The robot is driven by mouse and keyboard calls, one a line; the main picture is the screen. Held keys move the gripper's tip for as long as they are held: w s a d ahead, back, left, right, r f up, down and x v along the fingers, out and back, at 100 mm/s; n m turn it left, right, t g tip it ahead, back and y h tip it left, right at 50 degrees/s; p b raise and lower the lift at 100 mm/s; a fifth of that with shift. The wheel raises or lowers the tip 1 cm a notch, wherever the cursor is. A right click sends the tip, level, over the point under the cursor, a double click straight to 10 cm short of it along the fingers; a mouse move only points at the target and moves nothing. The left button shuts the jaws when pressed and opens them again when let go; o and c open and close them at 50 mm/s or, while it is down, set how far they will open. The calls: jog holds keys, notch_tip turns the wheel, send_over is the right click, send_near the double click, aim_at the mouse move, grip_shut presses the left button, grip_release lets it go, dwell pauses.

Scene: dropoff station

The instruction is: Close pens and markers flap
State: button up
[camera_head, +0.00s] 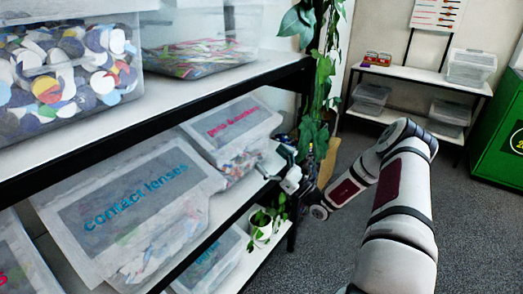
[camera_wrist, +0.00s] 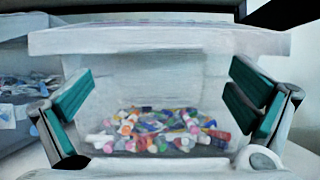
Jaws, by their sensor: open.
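The pens and markers bin (camera_head: 239,137) is a translucent box on the middle shelf, with pink lettering on its flap (camera_head: 222,116). In the wrist view the bin (camera_wrist: 160,80) is straight ahead, with several colourful pens and markers (camera_wrist: 150,130) in its lower part. The flap's pale edge (camera_wrist: 160,40) runs across the top of the bin. I cannot tell whether the flap is fully down. My gripper (camera_head: 283,165) is at the bin's front, at the shelf end. In the wrist view its teal fingers (camera_wrist: 160,95) are spread wide and empty, in front of the bin.
The contact lenses bin (camera_head: 135,215) stands beside it on the same shelf. Bins of discs (camera_head: 65,65) and coloured sticks (camera_head: 203,56) sit on the shelf above, whose dark edge (camera_head: 160,117) overhangs. A potted plant (camera_head: 262,228) is below my gripper. Floor (camera_head: 310,250) is clear.

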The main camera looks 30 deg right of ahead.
jog(key=v, duration=0.7)
jog(key=shift+s, duration=0.1)
jog(key=s+a+r+n+g+y, duration=0.25)
jog(key=a+r+n+g, duration=0.35)
jog(key=a, duration=0.3)
jog(key=s+a+r+n+g+y+p, duration=0.1)
jog(key=s+a+r+n+g, duration=0.25)
jog(key=a+n+g, duration=0.45)
jog(key=s+a+r+n+g+y, duration=0.2)
jog(key=a+r+n+g, duration=0.4)
jog(key=a, duration=0.4)
jog(key=s+a+r+n+g+h, duration=0.2)
jog(key=s+r+n+h, duration=0.15)
jog(key=s, duration=0.25)
jog(key=s+a+r+n+g+h, duration=0.1)
jog(key=s+a+r+n+h, duration=0.1)
jog(key=s+h, duration=0.3)
jog(key=s+d+r+n+t+h, duration=0.2)
jog(key=s+n, duration=0.1)
jog(key=s, duration=0.2)
jog(key=s+d+r+n+t+h+p, duration=0.1)
jog(key=s+d+r+n+t+h, duration=0.1)
jog(key=s, duration=0.3)
jog(key=shift+s+r+n+t+h, duration=0.4)
jog(key=shift+r+n+t+h, duration=0.1)
jog(key=shift+r+n, duration=0.25)
